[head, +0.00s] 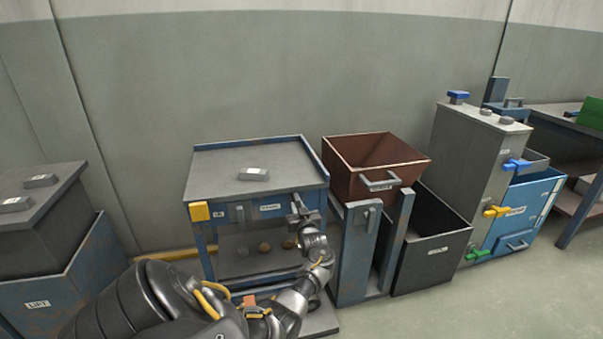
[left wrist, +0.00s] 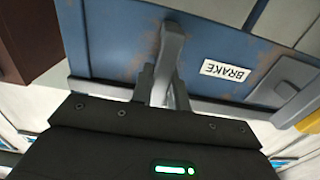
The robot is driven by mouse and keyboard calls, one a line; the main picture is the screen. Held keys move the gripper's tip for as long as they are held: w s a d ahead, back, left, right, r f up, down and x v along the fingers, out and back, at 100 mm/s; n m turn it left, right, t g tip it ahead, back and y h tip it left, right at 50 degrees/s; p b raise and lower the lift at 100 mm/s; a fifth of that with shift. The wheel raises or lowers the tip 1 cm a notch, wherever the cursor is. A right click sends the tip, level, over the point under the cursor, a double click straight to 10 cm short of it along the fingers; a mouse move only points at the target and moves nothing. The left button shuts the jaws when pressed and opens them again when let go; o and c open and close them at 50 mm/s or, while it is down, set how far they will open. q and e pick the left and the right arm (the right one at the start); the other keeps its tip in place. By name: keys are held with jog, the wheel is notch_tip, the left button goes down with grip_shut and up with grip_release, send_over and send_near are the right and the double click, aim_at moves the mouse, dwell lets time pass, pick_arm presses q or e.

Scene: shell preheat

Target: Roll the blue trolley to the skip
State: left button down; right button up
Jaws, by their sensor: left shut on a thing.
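The blue trolley (head: 257,180) has a grey top with a raised blue rim and a lower shelf holding several lumps. It stands by the wall in the middle of the head view. My left gripper (head: 303,214) is at its front right corner. In the left wrist view my left gripper (left wrist: 163,88) is shut on a grey lever (left wrist: 170,50), beside a label (left wrist: 227,72) reading BRAKE upside down. The gripper and arm hide part of the trolley's lower front. I cannot tell which bin is the skip. My right gripper is not in view.
A brown bin (head: 345,180) on a blue frame stands close to the trolley's right, then a dark bin (head: 436,243). A grey cabinet (head: 465,165) with coloured handles stands farther right. A blue box marked LIFT (head: 60,285) stands left. Floor at front right is clear.

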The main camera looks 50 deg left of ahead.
pick_arm(q)
jog(key=shift+w+r, duration=0.15)
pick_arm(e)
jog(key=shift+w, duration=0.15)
pick_arm(q)
jog(key=c, duration=1.4)
grip_release()
jog(key=shift+w+d, duration=0.1)
jog(key=shift+w, duration=0.1)
jog(key=shift+o, duration=0.2)
jog(key=shift+s, duration=0.1)
